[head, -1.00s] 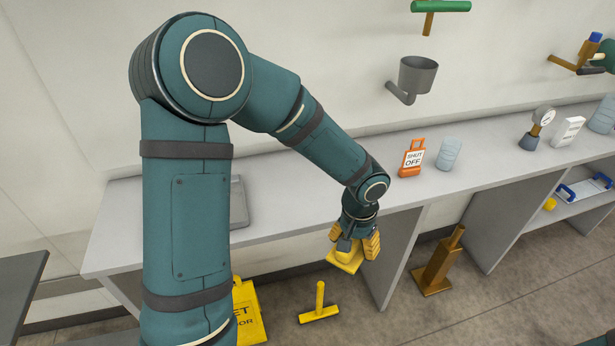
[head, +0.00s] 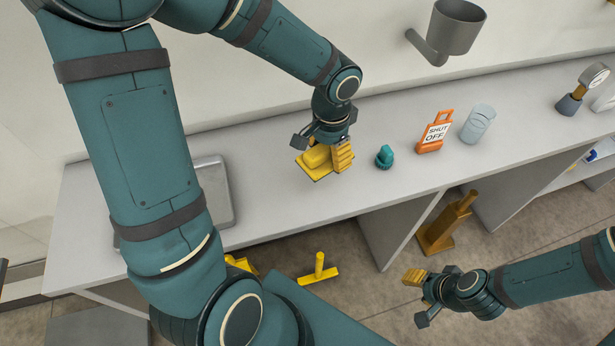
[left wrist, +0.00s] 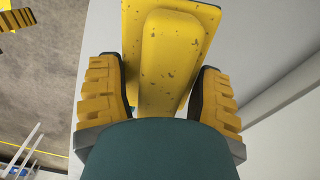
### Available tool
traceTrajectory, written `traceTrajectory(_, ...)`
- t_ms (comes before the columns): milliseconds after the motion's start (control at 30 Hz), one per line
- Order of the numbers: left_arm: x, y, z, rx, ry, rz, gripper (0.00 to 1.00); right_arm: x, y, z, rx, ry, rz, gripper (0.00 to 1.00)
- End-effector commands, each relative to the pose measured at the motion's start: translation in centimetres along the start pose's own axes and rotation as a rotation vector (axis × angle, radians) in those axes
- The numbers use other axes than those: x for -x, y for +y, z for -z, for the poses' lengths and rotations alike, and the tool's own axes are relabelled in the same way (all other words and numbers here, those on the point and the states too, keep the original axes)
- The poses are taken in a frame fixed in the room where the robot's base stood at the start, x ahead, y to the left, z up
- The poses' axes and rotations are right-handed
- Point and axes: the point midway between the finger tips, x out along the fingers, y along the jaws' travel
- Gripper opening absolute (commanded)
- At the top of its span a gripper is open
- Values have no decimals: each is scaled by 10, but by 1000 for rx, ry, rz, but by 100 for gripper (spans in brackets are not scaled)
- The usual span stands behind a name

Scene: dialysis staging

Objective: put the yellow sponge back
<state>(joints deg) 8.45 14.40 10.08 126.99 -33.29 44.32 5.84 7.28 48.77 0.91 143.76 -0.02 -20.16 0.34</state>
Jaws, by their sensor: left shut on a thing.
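The yellow sponge (head: 312,163) is a flat speckled yellow slab with a raised grip along its top. My left gripper (head: 327,157) is shut on that raised grip. It holds the sponge over the grey counter (head: 270,207); I cannot tell whether it touches the top. In the left wrist view, the sponge (left wrist: 172,55) lies between the two ridged yellow fingers, its near end hidden by my gripper's body. My right gripper (head: 418,297) hangs in front of the counter, away from the sponge; its finger gap is unclear.
A grey metal tray (head: 215,195) lies to the left, partly behind my arm. A small teal item (head: 384,156), an orange shut-off sign (head: 435,133) and a clear cup (head: 477,124) stand to the right. A grey wall-mounted cup (head: 457,27) is above. Yellow items (head: 319,270) stand on the floor.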

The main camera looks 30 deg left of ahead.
Motion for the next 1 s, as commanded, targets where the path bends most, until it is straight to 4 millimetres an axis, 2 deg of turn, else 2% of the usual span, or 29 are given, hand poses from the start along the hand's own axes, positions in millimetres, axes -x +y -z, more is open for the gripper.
traceTrajectory(200, 16, -11, -25, -243, 1, 2, 34, -8, 3, -3, 1, -6, 0, 47)
traceTrajectory(367, 18, -12, -34, -331, -2, 0, 34, -10, 4, -4, 2, -8, 0, 47)
traceTrajectory(633, -27, -12, -35, -348, -4, -3, 34, -25, 10, -2, 3, -1, 0, 47)
traceTrajectory(867, -44, -12, -34, -346, -2, 0, 34, -30, 12, -1, 4, 2, 0, 47)
traceTrajectory(1000, -62, -12, -35, -347, -4, -3, 34, -36, 14, -1, 4, 5, 0, 47)
